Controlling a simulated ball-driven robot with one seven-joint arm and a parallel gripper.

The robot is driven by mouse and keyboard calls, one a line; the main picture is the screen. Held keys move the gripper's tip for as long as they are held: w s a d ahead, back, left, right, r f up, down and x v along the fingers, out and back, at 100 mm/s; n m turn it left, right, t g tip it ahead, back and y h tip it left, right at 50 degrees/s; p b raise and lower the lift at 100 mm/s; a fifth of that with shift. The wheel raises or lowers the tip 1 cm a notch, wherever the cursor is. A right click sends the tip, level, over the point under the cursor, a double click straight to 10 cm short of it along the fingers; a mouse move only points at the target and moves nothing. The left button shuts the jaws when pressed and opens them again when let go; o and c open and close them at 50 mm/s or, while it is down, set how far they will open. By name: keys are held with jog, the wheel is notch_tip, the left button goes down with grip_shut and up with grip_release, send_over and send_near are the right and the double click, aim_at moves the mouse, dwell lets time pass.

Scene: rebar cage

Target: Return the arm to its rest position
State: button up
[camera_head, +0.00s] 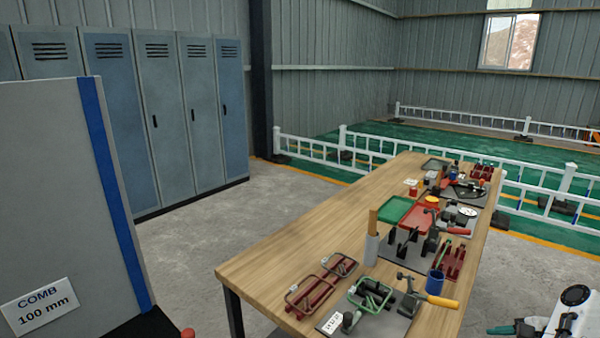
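Part of my white arm (570,312) with a dark round joint cap shows at the lower right corner, beside the workbench and apart from it. A small teal and black piece (512,328) shows just left of it, cut by the bottom edge; I cannot tell what it is. The fingertips of my gripper are not visible, so I cannot see whether it holds anything.
A wooden workbench (262,262) carries red and green jigs, trays, a blue cup (436,282) and hand tools. A grey panel (50,180) labelled "COMB 100 mm" stands at left. Lockers (160,120) line the wall. Bare concrete (230,215) lies between; white railings (310,150) stand behind.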

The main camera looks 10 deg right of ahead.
jog(key=s+a+f+n+g+h, duration=0.1)
jog(key=s+a+f+n+g, duration=0.2)
jog(key=s+a+n, duration=0.7)
jog(key=s+a+f+n+g+h, duration=0.1)
jog(key=s+a+f+n+g, duration=0.2)
jog(key=s+a+f+n, duration=0.5)
jog(key=s+a+n, duration=0.2)
jog(key=s+a, duration=0.4)
jog(key=s, duration=0.2)
jog(key=shift+a+f+g+h, duration=0.2)
jog(key=shift+a+g+h, duration=0.15)
jog(key=shift+g+h, duration=0.05)
